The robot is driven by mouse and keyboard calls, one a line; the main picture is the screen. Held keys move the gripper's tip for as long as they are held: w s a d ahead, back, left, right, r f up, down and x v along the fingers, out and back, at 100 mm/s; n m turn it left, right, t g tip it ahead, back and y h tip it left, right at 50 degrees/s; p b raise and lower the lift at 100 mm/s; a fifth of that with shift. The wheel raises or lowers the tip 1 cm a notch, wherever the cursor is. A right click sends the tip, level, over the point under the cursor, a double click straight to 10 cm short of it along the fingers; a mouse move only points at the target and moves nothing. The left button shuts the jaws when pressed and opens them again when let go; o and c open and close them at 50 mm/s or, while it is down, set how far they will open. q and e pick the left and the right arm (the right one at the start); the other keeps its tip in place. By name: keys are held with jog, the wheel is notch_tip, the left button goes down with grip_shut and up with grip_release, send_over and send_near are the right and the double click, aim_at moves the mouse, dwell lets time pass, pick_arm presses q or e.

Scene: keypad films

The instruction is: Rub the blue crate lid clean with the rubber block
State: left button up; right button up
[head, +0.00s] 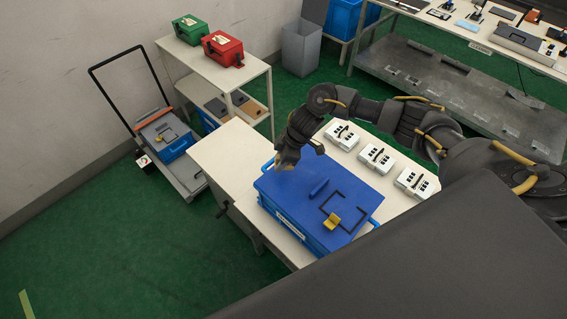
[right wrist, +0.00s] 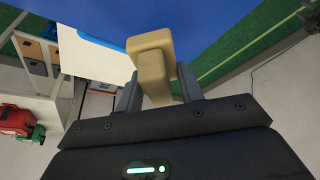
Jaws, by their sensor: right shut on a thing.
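The blue crate lid (head: 287,190) tops a blue crate (head: 283,215) on the white table. It carries a blue bar handle, a black rectangular outline and a yellow piece (head: 333,220). My right gripper (head: 288,157) is over the lid's far left part. In the right wrist view it is shut on the tan rubber block (right wrist: 152,65), with the blue lid (right wrist: 200,25) beyond. I cannot tell whether the block touches the lid. Any marks on the lid are too small to tell. My left gripper is not in view.
Several white keypad boxes, such as one (head: 376,158), stand on the table (head: 220,155) behind the crate. A shelf (head: 183,52) with a green and a red box (head: 223,50) is at the back. A trolley (head: 185,178) holds another blue crate at left. The table's left end is bare.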

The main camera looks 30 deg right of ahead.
jog(key=shift+w+r, duration=0.2)
jog(key=shift+r, duration=0.6)
jog(key=shift+s+d+r, duration=0.1)
jog(key=shift+s+r, duration=0.1)
jog(key=shift+r, duration=0.5)
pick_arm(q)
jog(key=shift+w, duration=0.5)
pick_arm(e)
jog(key=shift+w, duration=0.1)
